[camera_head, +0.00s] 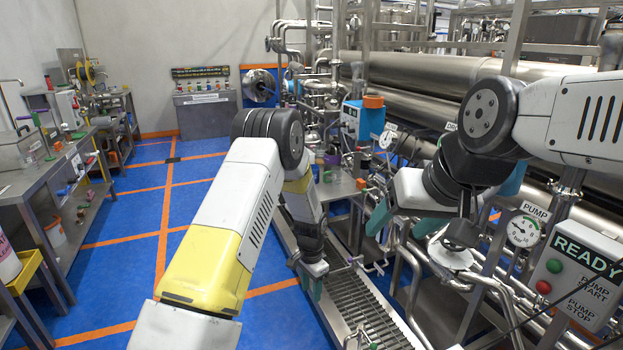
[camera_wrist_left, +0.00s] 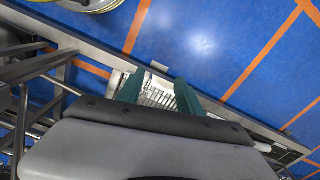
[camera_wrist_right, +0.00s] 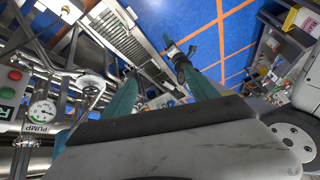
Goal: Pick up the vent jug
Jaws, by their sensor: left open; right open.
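I cannot make out for certain which thing is the vent jug. My left gripper (camera_head: 311,284) hangs open above the grated steel channel. In the left wrist view its teal fingers (camera_wrist_left: 158,82) are apart, with pale grating between them and nothing held. My right gripper (camera_head: 404,221) is open beside the pipework, in front of the steel stand. In the right wrist view its teal fingers (camera_wrist_right: 160,76) are wide apart and hold nothing. Small blue, white and orange shapes (camera_wrist_right: 163,101) show between them farther off, too small to name. My arms hide part of the stand.
A blue box (camera_head: 362,122) with an orange cap stands among pipes. A pump gauge (camera_head: 523,231) and a READY panel (camera_head: 580,275) are close on the right. The grated channel (camera_head: 370,308) runs below. Blue floor (camera_head: 195,215) is clear left of my left arm; a workbench (camera_head: 50,178) lies beyond.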

